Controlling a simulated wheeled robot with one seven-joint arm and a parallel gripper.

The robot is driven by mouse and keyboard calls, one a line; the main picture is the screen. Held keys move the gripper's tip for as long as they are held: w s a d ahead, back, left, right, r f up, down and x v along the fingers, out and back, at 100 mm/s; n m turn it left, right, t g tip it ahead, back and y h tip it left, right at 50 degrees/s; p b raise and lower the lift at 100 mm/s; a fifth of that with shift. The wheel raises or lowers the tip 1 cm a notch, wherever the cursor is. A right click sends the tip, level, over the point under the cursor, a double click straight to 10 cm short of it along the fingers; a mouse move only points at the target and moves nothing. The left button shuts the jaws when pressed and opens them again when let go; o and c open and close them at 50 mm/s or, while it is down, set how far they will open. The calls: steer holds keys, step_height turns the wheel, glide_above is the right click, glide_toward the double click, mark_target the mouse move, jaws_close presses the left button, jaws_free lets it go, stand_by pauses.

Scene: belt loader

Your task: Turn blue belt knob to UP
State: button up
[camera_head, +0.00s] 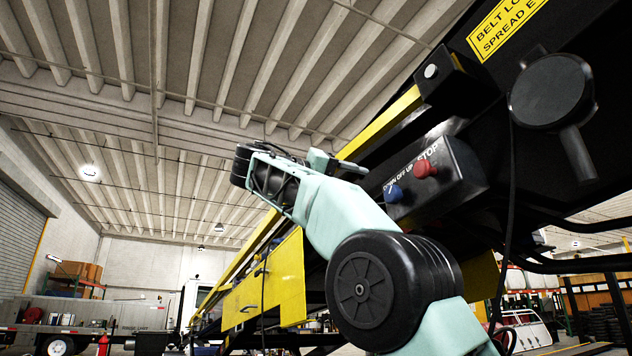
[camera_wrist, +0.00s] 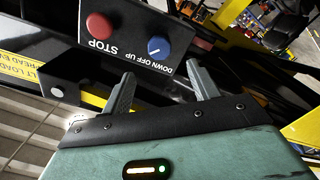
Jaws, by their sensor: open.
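The blue belt knob (camera_head: 393,193) sits on the dark control box (camera_head: 458,165) beside the red STOP button (camera_head: 427,168). In the wrist view the blue knob (camera_wrist: 159,48) appears upside down, with DOWN OFF UP lettering beside it and a pale mark on its face. I cannot tell which label the mark points to. The red button (camera_wrist: 99,26) is to its left there. My gripper (camera_wrist: 160,71) is open, its two fingers apart and empty, with the knob beyond the gap between the tips, not touching. In the head view my gripper (camera_head: 335,164) is left of the box.
A black round handle (camera_head: 551,90) and a hanging cable stand right of the box. The yellow loader rail (camera_head: 382,122) runs diagonally behind my gripper. A yellow panel (camera_head: 278,285) is below left. Open air lies left of my arm.

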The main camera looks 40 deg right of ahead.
steer(key=p+v, duration=0.1)
steer(key=v, duration=0.7)
steer(key=shift+a, duration=0.25)
steer(key=shift+w, duration=0.1)
steer(key=w+a+f+n+t+y+b, duration=0.1)
steer(key=w+a+f+n+t+y, duration=0.15)
steer(key=w+f+n+t, duration=0.6)
steer(key=w+a+f+n+t+y+b, duration=0.1)
steer(key=w+f+n+y, duration=0.3)
steer(key=f, duration=0.9)
steer(key=a+f+n+y, duration=0.3)
steer(key=a+f+n, duration=0.25)
steer(key=f, duration=0.55)
steer(key=s+a+f+n+g+y+b, duration=0.1)
steer(key=s+a+f+y, duration=0.1)
steer(key=s+a+f, duration=0.45)
steer(key=s+a+f+n+g+y+b, duration=0.1)
steer(key=s+a+f+y, duration=0.2)
steer(key=s+f, duration=0.55)
steer(key=s+a+f+n+g+y, duration=0.15)
steer(key=s+a+f, duration=0.35)
steer(key=f, duration=0.5)
steer(key=s+f+m+g+y, duration=0.1)
steer(key=s+f, duration=0.3)
steer(key=s, duration=0.3)
steer(key=s+f+m+g+y+b, duration=0.1)
steer(key=s+f, duration=0.4)
steer(key=s, duration=0.2)
steer(key=shift+d+f, duration=0.25)
steer(key=shift+d, duration=0.1)
